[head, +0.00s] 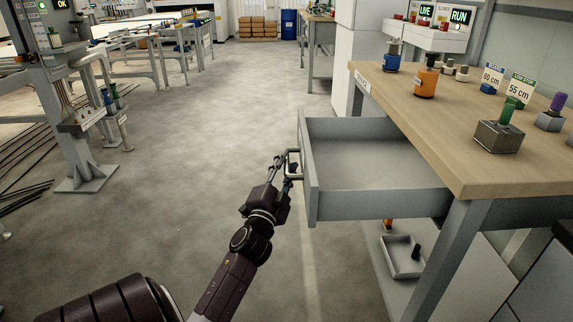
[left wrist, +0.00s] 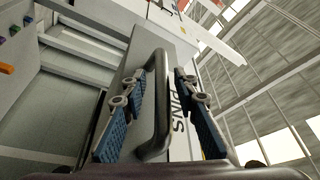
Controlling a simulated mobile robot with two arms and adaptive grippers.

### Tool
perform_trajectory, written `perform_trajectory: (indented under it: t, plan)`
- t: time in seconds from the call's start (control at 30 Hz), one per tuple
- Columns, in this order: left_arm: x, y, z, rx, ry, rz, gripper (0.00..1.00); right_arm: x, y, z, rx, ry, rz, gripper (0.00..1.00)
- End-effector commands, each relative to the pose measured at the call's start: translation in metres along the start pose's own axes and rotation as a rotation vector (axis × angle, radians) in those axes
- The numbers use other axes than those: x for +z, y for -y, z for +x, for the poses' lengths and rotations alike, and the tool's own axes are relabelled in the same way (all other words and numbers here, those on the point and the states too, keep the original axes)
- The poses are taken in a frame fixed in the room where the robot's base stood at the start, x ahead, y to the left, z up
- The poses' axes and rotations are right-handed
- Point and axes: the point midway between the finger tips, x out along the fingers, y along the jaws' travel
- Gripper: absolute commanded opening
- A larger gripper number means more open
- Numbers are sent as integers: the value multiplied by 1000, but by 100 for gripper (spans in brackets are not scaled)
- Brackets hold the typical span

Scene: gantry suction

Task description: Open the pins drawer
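The pins drawer (head: 370,152) is grey and stands well out from under the wooden-topped bench; the part of its inside that shows is empty. Its front in the left wrist view (left wrist: 190,148) carries the word PINS. The drawer's bar handle (head: 291,164) is at the left end of the drawer, and it also shows in the left wrist view (left wrist: 158,100). My left gripper (head: 287,168) is at the handle. In the left wrist view its blue-padded fingers (left wrist: 158,112) stand apart on either side of the bar, with gaps visible. My right gripper is not in view.
The bench top (head: 440,125) holds an orange pin (head: 426,80), a blue one (head: 392,58), a green one on a metal block (head: 499,136) and small signs. A grey tray (head: 402,258) sits below the drawer. The floor (head: 215,110) left of the drawer is clear.

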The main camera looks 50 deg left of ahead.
Motion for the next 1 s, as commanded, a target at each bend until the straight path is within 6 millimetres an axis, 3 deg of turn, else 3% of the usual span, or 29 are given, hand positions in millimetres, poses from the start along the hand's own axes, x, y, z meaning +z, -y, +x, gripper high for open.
perform_trajectory:
  t: [0.37, 0.8, 1.0]
  plan:
    - [0, 1, -6, -1, -1, 0, 30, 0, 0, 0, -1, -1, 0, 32]
    - [1, 0, -93, 0, 4, -2, 30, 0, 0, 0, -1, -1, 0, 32]
    - [0, 1, -115, -2, 0, -1, 30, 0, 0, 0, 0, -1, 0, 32]
